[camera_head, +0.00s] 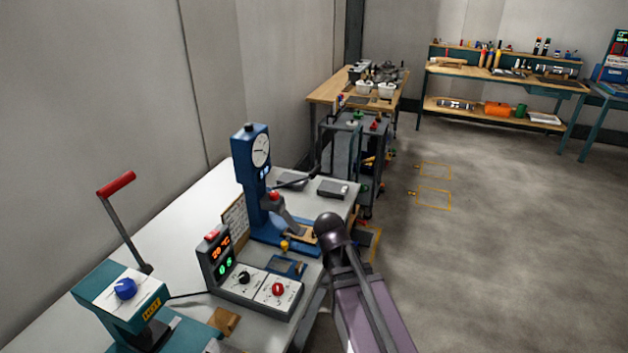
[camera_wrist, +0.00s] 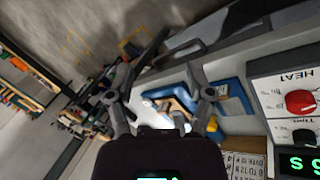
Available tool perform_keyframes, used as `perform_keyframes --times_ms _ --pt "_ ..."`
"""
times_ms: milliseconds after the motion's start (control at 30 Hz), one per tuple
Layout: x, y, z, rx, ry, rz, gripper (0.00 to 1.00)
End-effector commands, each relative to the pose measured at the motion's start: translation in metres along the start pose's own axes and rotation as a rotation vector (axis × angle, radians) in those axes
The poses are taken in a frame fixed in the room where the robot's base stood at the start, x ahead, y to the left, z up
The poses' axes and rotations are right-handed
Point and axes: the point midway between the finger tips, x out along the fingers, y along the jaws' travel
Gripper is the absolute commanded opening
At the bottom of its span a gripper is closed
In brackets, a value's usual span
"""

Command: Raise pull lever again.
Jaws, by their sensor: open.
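The teal press (camera_head: 125,300) at the lower left has a lever with a red grip (camera_head: 116,184), slanting up and to the left. The blue gauge press (camera_head: 250,170) stands in the middle of the bench, with a dark bar (camera_head: 298,180) slanting up to the right. I cannot tell which is the pull lever. My gripper shows in the wrist view (camera_wrist: 157,72), with its two fingers spread and nothing held between them. The blue base (camera_wrist: 238,98) lies beyond the fingers. In the head view my gripper cannot be made out clearly; my arm stands right of the blue press.
A control box (camera_head: 258,289) with knobs and lit digits stands in front of the blue press on the white bench (camera_head: 196,218). A grey cart (camera_head: 340,145) and wooden tables (camera_head: 325,93) stand behind. The floor (camera_head: 500,260) at right is clear.

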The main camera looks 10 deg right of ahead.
Motion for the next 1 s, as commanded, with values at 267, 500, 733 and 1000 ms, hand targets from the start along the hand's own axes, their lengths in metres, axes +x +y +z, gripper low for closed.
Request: perform_keyframes --times_ms 267,500,733,1000 --pt "0.02 0.037 -0.078 -0.439 0.046 0.39 0.68" --pt "0.01 0.053 -0.148 -0.838 0.004 0.732 0.68" --pt "-0.011 0.046 -0.218 -1.22 -0.114 1.058 0.68" --pt "-0.034 0.027 -0.27 -1.513 -0.269 1.312 0.68"
